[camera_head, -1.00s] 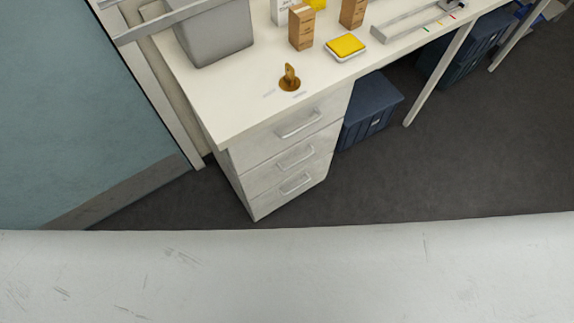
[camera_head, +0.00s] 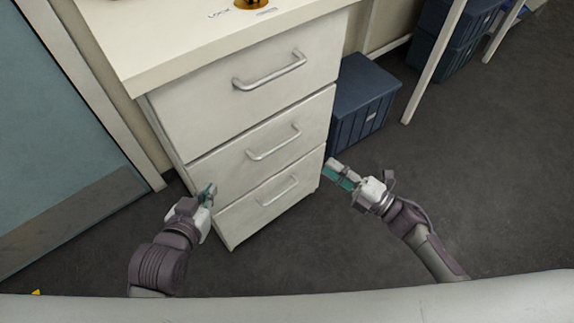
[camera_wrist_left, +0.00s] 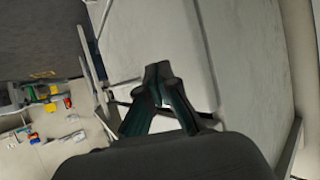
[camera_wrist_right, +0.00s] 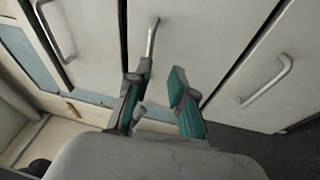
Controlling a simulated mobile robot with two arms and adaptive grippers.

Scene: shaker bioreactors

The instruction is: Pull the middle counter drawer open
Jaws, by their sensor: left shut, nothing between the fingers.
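The white counter cabinet has three drawers, one above another. The middle drawer (camera_head: 225,165) looks shut, with a silver bar handle (camera_head: 274,143) on its front. My right gripper (camera_head: 331,168) is open and empty, off the cabinet's right edge in the head view. In the right wrist view, its fingers (camera_wrist_right: 158,72) are apart and the middle handle (camera_wrist_right: 152,38) lies beyond their tips, near the left finger; I cannot tell whether they touch. My left gripper (camera_head: 211,189) is shut and empty near the cabinet's lower left; its fingertips meet in the left wrist view (camera_wrist_left: 158,72).
The top drawer handle (camera_head: 270,71) and bottom drawer handle (camera_head: 278,191) sit above and below the middle one. A dark blue box (camera_head: 362,100) stands right of the cabinet. A teal door (camera_head: 60,150) is at the left. Dark floor (camera_head: 440,160) is free at the right.

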